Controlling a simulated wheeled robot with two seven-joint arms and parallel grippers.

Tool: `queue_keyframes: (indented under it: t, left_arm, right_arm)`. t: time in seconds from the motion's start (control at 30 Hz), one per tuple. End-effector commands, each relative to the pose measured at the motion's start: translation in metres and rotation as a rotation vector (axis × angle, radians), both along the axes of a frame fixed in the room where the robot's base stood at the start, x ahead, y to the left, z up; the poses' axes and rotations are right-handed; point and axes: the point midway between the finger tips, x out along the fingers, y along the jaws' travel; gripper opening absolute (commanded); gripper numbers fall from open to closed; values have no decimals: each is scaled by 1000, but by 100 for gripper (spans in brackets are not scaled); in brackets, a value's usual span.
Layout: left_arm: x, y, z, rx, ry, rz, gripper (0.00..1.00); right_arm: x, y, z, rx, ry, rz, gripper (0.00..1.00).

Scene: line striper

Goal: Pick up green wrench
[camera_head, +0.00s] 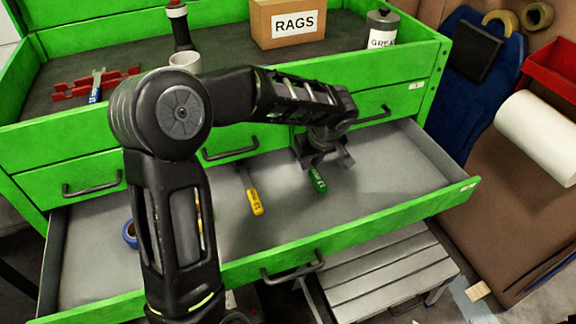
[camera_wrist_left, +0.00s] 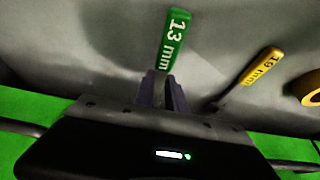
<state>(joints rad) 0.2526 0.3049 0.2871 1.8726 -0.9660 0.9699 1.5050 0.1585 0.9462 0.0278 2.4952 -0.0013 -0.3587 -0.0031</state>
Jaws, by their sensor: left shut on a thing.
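The green wrench (camera_head: 317,180) is in the open drawer, toward its right half. In the left wrist view its green handle (camera_wrist_left: 174,42), marked "13 mm", sticks out beyond my fingers. My left gripper (camera_head: 323,158) is over the wrench, and its jaws (camera_wrist_left: 163,92) are shut on it. The rest of the wrench is hidden by the gripper. I cannot tell whether the wrench touches the drawer floor. My right gripper is in neither view.
A yellow-handled wrench (camera_head: 254,202), marked "19 mm" in the wrist view (camera_wrist_left: 262,66), lies left of the green one. A blue roll (camera_head: 130,234) lies at the drawer's left. The drawer's green front (camera_head: 380,231) and the cabinet face above bound the space. The drawer's right floor is clear.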

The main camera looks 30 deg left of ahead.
Motion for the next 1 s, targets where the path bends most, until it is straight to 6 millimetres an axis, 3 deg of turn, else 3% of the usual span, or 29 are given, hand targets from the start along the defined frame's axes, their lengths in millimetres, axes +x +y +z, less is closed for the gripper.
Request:
queue_keyframes:
  t: [0.03, 0.2, 0.4, 1.0]
  left_arm:
    - [11, -15, -3, -2, -1, -6, 0]
    - [41, -51, -1, -1, -2, -3, 0]
    - [63, -76, 0, -1, -1, 0, 0]
    - [69, -84, 1, 0, -2, 1, 0]
  right_arm:
    - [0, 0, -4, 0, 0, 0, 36]
    - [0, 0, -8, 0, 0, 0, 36]
    - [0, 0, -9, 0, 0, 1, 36]
    - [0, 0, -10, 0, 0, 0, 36]
